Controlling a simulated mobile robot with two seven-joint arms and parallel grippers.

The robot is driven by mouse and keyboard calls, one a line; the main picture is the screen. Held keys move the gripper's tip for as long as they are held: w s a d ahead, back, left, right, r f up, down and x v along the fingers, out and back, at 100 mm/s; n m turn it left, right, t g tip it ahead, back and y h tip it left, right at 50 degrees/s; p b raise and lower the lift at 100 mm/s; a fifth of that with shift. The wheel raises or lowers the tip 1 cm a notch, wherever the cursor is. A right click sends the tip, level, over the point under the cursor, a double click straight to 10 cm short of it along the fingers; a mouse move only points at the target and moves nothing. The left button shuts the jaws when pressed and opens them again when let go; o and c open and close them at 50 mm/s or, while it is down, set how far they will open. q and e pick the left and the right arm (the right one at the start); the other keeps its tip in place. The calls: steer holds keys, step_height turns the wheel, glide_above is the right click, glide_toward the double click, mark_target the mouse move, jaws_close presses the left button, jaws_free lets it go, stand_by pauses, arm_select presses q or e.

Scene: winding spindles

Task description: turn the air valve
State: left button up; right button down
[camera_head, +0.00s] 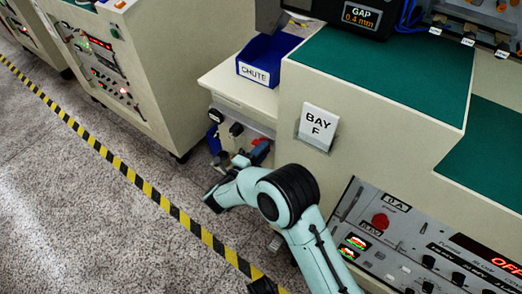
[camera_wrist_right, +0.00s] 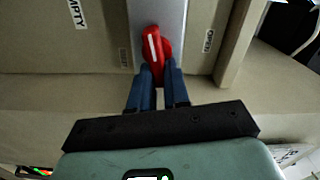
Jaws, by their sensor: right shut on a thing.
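The air valve's red handle (camera_wrist_right: 155,45) with a white stripe shows in the right wrist view, in front of a grey plate. The handle points nearly straight up in that picture, tilted slightly left. My right gripper (camera_wrist_right: 160,80) is shut on the handle's lower end, with one blue finger on each side. In the head view my right gripper (camera_head: 243,159) is at the side of the bay F machine, partly hidden by my wrist. My left gripper is not in view.
The bay F machine (camera_head: 360,80) has a control panel (camera_head: 425,250) at lower right. A blue chute bin (camera_head: 265,60) sits on its ledge above the valve. Another cabinet (camera_head: 165,60) stands at left. A yellow-black floor stripe (camera_head: 150,190) crosses open floor.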

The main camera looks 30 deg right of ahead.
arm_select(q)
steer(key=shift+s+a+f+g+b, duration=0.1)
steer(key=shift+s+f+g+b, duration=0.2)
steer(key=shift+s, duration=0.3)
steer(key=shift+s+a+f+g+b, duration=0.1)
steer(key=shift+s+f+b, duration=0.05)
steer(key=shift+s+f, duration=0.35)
arm_select(e)
steer(key=shift+f+m, duration=0.25)
steer(key=shift+m, duration=0.95)
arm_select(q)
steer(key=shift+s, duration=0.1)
arm_select(e)
steer(key=c, duration=1.1)
jaws_free()
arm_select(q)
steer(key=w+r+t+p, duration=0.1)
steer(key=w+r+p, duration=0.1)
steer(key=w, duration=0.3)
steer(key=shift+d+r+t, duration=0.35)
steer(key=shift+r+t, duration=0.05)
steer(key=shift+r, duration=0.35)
arm_select(e)
steer(key=v, duration=1.3)
steer(key=shift+a, duration=0.2)
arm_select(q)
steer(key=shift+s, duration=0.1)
arm_select(e)
steer(key=shift+s, duration=0.1)
